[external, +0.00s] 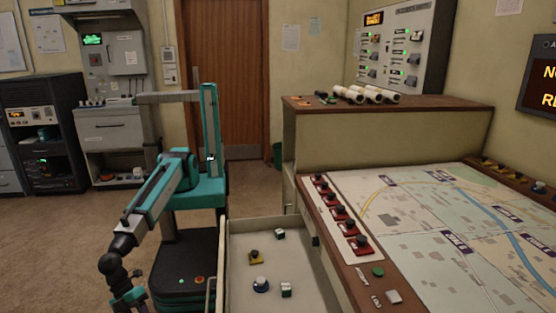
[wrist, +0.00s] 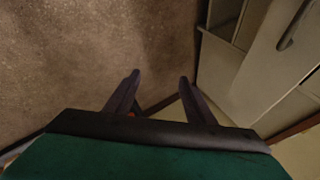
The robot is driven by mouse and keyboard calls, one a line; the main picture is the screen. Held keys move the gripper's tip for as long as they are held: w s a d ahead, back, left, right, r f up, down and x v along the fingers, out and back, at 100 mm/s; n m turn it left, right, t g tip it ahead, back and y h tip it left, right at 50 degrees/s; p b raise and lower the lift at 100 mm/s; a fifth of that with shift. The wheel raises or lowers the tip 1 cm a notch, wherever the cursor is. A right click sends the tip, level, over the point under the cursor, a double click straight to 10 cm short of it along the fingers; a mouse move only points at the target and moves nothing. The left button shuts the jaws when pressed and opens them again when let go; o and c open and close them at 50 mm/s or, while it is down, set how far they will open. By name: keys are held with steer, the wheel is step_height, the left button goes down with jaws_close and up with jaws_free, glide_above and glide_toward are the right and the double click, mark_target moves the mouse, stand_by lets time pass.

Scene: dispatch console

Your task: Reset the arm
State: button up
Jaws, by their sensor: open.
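My teal and black arm (external: 150,200) rises from its mobile base and bends down to the left of the open drawer. In the external view its end runs out of the frame at the bottom left, so the fingertips are hidden there. In the wrist view my gripper (wrist: 160,77) shows two dark fingers spread apart with nothing between them. They point over the brown floor (wrist: 80,60), beside a pale cabinet front with a dark handle (wrist: 292,25).
A brown door (external: 240,70) is behind. Floor at left is clear.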

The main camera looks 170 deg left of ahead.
steer(key=s+a+f+g+p, duration=0.2)
steer(key=s+a+f+g, duration=0.1)
steer(key=s+f, duration=0.6)
steer(key=s+f+n+g+h+p, duration=0.1)
steer(key=s+f+g+p, duration=0.1)
steer(key=s, duration=0.9)
steer(key=s+f+n+g+h+p, duration=0.2)
steer(key=s+f, duration=0.3)
steer(key=s, duration=0.5)
steer(key=s+f+n+g+h+p, duration=0.1)
steer(key=s+f+g+p, duration=0.1)
steer(key=s, duration=0.9)
step_height(320, 180, down, 2)
steer(key=shift+s+f+n+g+h, duration=0.2)
steer(key=shift+s+n+g+h, duration=0.15)
steer(key=shift+g, duration=0.55)
steer(key=shift+a, duration=0.15)
